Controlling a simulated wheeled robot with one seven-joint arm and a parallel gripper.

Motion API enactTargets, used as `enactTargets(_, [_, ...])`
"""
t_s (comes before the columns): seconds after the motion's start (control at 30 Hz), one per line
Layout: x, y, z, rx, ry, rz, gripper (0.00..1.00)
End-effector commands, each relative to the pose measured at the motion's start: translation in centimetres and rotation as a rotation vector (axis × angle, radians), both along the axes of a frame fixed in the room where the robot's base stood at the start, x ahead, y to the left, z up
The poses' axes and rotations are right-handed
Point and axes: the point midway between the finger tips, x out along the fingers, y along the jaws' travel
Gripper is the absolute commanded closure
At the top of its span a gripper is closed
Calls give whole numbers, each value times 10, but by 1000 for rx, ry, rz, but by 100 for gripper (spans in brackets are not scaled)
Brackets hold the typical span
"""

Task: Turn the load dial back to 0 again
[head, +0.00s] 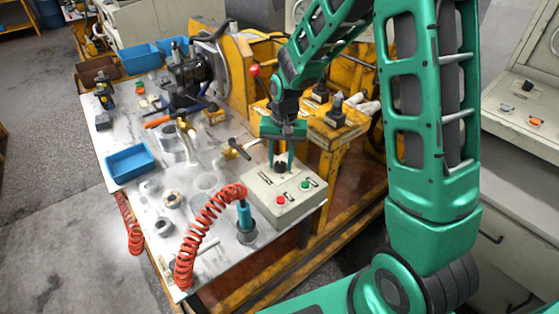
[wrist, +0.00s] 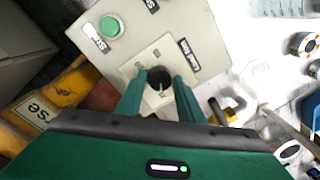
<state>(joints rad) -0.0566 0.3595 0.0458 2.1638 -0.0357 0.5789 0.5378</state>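The load dial is a small black round knob (wrist: 160,77) on a pale square plate on the beige control box (head: 285,205). A light pointer mark shows on its lower side in the wrist view. The scale numbers are too small to read. In the head view the dial (head: 281,168) sits near the back of the box top, partly behind the fingers. My green gripper (head: 281,163) points down at it. In the wrist view its two fingers (wrist: 160,82) stand apart on either side of the knob, with narrow gaps, so it looks open and not closed on the dial.
The box also carries a red button (head: 281,201) and a green button (head: 305,185). A coiled red hose (head: 205,215) with a teal tool (head: 244,215) stands left of the box. A hammer-like tool (head: 236,148) lies close behind the box.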

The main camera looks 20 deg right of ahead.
Motion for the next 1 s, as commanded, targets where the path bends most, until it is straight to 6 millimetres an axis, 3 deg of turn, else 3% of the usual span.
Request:
enactTargets(0.03, [0,0,0,0,0,0,79])
enactTargets(0.1, [0,0,0,0,0,0,94])
enactTargets(0.57, [1,0,0,1,-1,89,94])
enactTargets(1.0, [2,1,1,1,-1,461,94])
